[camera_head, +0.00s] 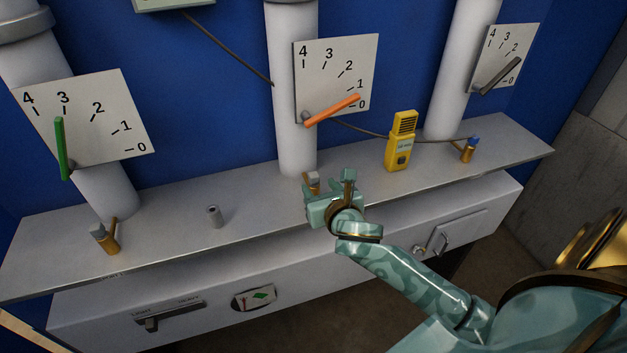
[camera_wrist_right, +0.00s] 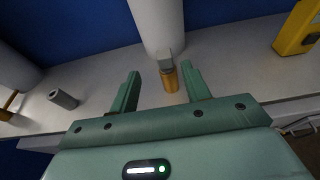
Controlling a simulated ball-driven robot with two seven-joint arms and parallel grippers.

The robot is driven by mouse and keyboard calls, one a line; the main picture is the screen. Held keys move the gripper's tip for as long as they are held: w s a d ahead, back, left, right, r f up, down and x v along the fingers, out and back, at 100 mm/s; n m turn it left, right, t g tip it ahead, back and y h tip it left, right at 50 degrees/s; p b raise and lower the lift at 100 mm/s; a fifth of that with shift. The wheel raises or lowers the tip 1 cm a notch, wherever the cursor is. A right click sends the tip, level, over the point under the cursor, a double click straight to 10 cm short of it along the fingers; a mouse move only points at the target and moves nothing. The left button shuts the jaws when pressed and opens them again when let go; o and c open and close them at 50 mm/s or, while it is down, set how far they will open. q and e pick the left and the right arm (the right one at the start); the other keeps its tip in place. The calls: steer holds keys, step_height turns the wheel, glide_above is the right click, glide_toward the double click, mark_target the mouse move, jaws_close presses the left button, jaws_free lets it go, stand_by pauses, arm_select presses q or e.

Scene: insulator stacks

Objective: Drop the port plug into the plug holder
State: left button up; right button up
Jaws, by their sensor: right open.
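My right gripper (camera_head: 330,184) is open at the middle of the metal shelf, at the foot of the middle white column. In the right wrist view the open gripper (camera_wrist_right: 160,72) has a brass port (camera_wrist_right: 170,82) with a grey plug (camera_wrist_right: 165,62) on top between its fingers, nearer the right finger. I cannot tell whether a finger touches it. In the head view this plug (camera_head: 312,177) is partly hidden by the gripper. A small grey hollow cylinder (camera_head: 214,216), possibly the plug holder, stands on the shelf to the left; the wrist view shows it too (camera_wrist_right: 63,99). My left gripper is not in view.
The shelf (camera_head: 255,213) is clear between the cylinder and my gripper. Another brass port (camera_head: 108,240) stands at the left, and a blue-capped one (camera_head: 468,149) at the right. A yellow meter (camera_head: 401,141) stands right of my gripper. Gauge plates and white columns rise behind.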

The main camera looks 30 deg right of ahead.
mark_target(311, 174)
steer(key=x, duration=0.3)
steer(key=b+x, duration=0.1)
steer(key=x, duration=0.5)
steer(key=shift+d+f, duration=0.25)
steer(key=shift+d, duration=0.05)
steer(key=shift+s, duration=0.1)
steer(key=shift+r, duration=0.1)
steer(key=shift+c, duration=0.4)
jaws_close()
